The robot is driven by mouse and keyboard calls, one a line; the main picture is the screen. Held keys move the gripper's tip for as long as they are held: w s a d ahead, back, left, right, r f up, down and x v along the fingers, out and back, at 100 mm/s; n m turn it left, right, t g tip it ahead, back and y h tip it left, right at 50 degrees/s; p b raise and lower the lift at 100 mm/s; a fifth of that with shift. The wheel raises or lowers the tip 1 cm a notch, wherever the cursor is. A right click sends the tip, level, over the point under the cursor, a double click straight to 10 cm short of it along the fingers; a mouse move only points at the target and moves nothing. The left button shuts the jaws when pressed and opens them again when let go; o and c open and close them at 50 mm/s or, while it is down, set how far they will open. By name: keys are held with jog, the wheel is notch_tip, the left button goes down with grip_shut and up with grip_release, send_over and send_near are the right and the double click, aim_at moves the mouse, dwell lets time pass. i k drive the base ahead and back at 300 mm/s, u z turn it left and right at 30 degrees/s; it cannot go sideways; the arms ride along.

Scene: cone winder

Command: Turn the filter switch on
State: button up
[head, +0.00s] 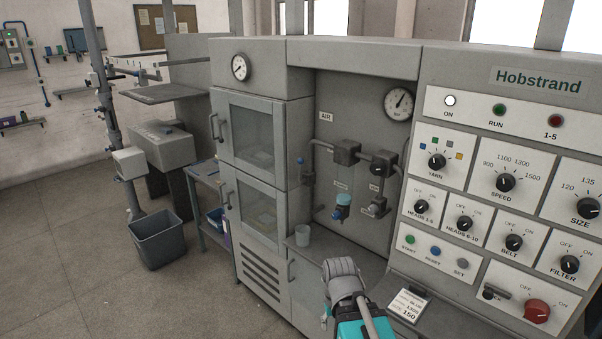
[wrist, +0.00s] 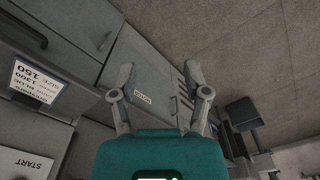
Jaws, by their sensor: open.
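The filter switch (head: 569,264) is a round black knob on a white plate, with OFF and ON marks above it, at the right of the panel in the head view. Its pointer is too small to read surely. My gripper (wrist: 158,75) shows in the wrist view with its two grey fingers spread apart and nothing between them. It is away from the switch, facing the grey lower cabinet and floor. In the head view part of my arm shows at bottom centre, left of and below the switch; the fingertips cannot be made out there. The switch is not in the wrist view.
The belt knob (head: 514,242) is just left of the filter switch, the size knob (head: 585,208) above it, and a red knob (head: 537,311) below left. A job card (head: 408,305) lies on the ledge. Open floor lies left.

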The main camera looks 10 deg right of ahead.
aim_at(569, 263)
jog(key=z, duration=1.7)
